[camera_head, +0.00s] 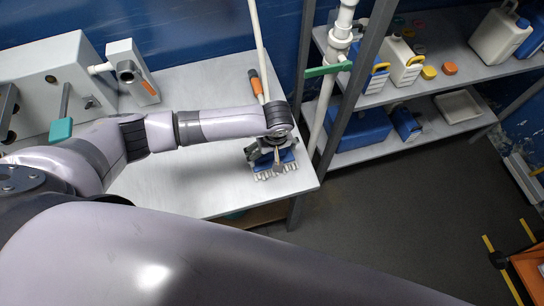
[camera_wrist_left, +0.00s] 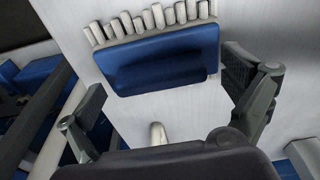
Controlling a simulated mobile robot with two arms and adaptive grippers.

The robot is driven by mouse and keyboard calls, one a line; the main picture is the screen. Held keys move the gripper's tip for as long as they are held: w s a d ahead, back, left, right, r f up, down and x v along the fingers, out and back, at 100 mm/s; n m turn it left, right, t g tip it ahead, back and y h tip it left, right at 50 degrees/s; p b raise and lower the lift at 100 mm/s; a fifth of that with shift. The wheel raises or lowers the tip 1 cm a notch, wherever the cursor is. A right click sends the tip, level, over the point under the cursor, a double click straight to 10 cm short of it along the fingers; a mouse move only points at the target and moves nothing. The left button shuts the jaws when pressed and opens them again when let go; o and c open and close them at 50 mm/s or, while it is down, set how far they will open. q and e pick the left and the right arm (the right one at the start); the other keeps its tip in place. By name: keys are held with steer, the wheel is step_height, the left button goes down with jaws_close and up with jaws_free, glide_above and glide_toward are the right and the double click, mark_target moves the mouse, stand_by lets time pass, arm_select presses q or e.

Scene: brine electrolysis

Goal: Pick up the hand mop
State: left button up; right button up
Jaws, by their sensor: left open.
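The hand mop (camera_head: 264,166) has a blue head with a fringe of white strands and lies on the grey table (camera_head: 185,195) near its right front corner. My left gripper (camera_head: 273,155) is above it and hides part of it. In the left wrist view the blue head (camera_wrist_left: 163,58) shows ahead of the open, empty gripper (camera_wrist_left: 166,100), with the white strands along its far edge. One finger stands to each side, and no contact shows. A short white piece is partly hidden at the gripper's base; I cannot tell whether it belongs to the mop. My right gripper is not in view.
A white pole (camera_head: 257,35) and an orange-and-grey grip (camera_head: 256,84) stand behind my left wrist. A white pipe with a green lever (camera_head: 328,70) is to the right. Shelves hold jugs (camera_head: 403,62) and blue boxes (camera_head: 360,130). The table's front middle is clear.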

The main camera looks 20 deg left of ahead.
arm_select(q)
steer(key=shift+c, duration=0.3)
steer(key=c, duration=1.2)
steer(key=shift+r, duration=0.15)
steer(key=shift+c, duration=0.2)
step_height(320, 180, up, 20)
steer(key=b, duration=0.1)
